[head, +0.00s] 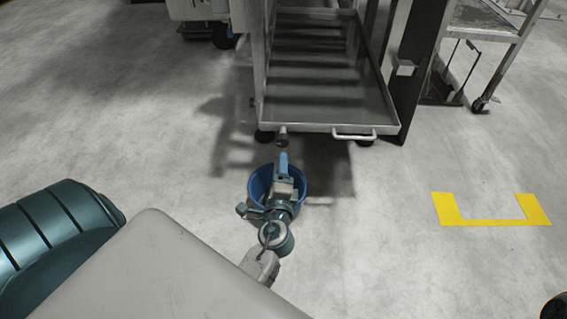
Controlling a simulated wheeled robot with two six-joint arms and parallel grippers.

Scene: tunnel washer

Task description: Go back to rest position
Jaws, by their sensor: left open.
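My left gripper (284,168) is open in the head view, just left of the middle. It reaches over a round blue bucket (256,182) that stands on the floor. The gripper and wrist cover much of the bucket's opening, so I cannot see what is inside or whether they touch it. A blue part shows at the gripper's far end, above the bucket's far rim. My right gripper is not in view.
A metal tray frame (330,112) with dark slats stands just beyond the bucket, with a short drain pipe (282,138) and a handle in front. A wheeled metal table (488,25) is at the upper right. Yellow floor marking (492,221) lies right, with clear concrete around it.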

